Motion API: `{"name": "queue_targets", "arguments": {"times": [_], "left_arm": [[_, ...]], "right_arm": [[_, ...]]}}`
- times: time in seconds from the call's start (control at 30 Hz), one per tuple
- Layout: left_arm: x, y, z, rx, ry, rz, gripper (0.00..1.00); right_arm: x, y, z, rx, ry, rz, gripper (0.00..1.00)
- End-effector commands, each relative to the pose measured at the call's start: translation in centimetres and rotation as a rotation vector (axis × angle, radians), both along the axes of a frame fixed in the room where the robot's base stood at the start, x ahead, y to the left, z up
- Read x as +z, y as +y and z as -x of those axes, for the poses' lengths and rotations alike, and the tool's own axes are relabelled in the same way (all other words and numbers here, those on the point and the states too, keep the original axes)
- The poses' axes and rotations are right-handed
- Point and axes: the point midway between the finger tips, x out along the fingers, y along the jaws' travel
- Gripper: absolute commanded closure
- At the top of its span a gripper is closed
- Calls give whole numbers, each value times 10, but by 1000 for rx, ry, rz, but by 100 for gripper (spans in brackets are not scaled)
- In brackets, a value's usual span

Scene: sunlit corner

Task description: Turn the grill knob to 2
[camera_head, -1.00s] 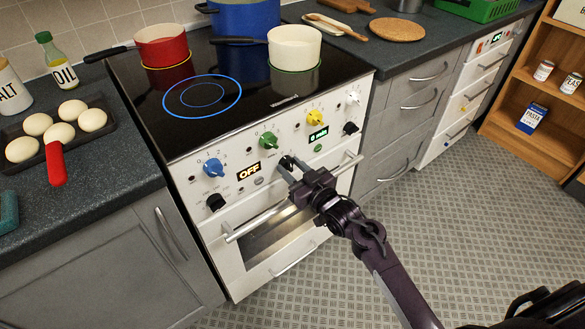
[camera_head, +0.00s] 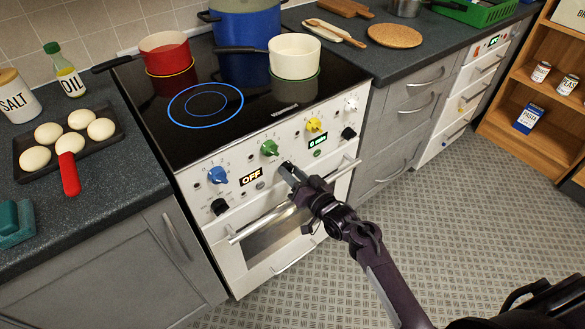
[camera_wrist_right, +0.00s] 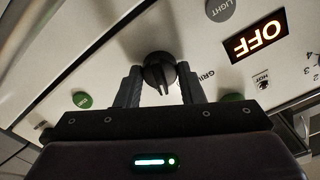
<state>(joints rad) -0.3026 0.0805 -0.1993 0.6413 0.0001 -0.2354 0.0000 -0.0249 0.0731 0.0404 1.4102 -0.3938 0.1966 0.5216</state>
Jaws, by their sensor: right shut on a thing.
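The stove (camera_head: 262,185) has a white front panel with coloured and black knobs. The grill knob (camera_wrist_right: 158,72) is black and round with a ridge across it. In the right wrist view it sits between the two fingers of my right gripper (camera_wrist_right: 160,88), beside a partly covered label starting "GRI". In the head view my right gripper (camera_head: 290,170) is at the panel, shut on this knob and mostly hiding it. The scale numbers around the knob cannot be read. My left gripper is not in view.
An oven handle bar (camera_head: 290,203) runs just below the gripper. A display reading OFF (camera_head: 251,177) and a green knob (camera_head: 269,147) are close by. A red pan (camera_head: 166,52), a cream pan (camera_head: 294,52) and a blue pot (camera_head: 245,30) stand on the hob.

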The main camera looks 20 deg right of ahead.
Motion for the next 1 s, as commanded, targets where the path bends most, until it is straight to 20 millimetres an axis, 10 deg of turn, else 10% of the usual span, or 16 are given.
{"name": "queue_targets", "arguments": {"times": [1.0], "left_arm": [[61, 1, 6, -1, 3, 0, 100]], "right_arm": [[2, 0, 0, -2, 323, -894, 88]]}}
